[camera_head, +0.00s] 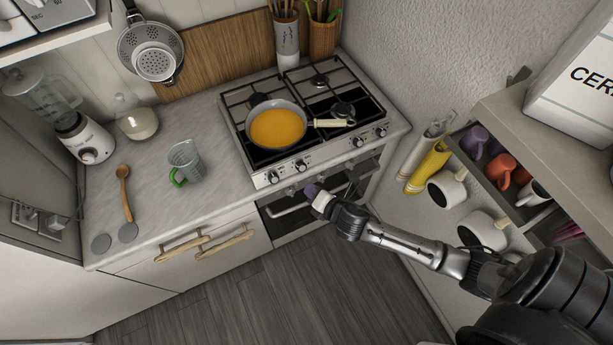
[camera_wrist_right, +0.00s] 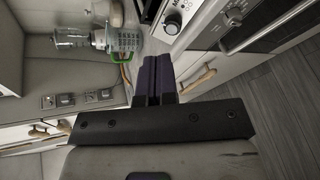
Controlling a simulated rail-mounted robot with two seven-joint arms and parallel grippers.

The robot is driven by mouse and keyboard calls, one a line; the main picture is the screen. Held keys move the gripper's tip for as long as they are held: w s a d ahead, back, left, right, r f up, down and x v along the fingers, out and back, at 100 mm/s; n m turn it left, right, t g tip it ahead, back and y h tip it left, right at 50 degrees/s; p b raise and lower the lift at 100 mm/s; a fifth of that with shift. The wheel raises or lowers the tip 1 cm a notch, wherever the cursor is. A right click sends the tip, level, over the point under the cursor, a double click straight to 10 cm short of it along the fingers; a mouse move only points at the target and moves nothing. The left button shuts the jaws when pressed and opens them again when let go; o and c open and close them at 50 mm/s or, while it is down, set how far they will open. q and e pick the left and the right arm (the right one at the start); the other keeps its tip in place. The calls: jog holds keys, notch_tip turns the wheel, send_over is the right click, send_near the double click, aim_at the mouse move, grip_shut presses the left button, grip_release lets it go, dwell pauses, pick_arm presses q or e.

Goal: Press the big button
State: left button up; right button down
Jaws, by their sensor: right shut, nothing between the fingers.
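No part is clearly marked as the big button, so I cannot tell which one it is. Round controls show on the white blender base (camera_head: 85,140), along the stove front (camera_head: 301,165), and on a switch panel (camera_head: 38,218) at the left. My right gripper (camera_head: 312,191) is shut and empty, in front of the stove's front edge near the oven door. Its purple fingers (camera_wrist_right: 160,76) are together in the right wrist view, apart from a stove knob (camera_wrist_right: 172,24) beyond them. My left gripper is not in view.
A pan (camera_head: 277,129) with orange contents sits on the stove. A measuring jug (camera_head: 184,162), a wooden spoon (camera_head: 126,190) and two grey discs lie on the counter. Driftwood handles (camera_head: 224,243) stick out from the drawers. A shelf with mugs (camera_head: 473,141) stands at the right.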

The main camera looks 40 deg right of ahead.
aim_at(302, 168)
jog(key=shift+s+d+f+n+g+h, duration=0.3)
jog(key=shift+d+n+h, duration=0.2)
jog(key=shift+n, duration=1.05)
jog(key=shift+s+d+f+n+g+h, duration=0.2)
jog(key=shift+d+f+n+g+h, duration=0.25)
jog(key=shift+n, duration=1.15)
jog(key=shift+s+d+f+n+g+h, duration=0.25)
jog(key=shift+d+n+h, duration=0.3)
jog(key=shift+n, duration=1)
jog(key=x, duration=1.2)
jog(key=shift+a+b, duration=0.1)
jog(key=shift+b, duration=0.25)
jog(key=shift+x, duration=1.05)
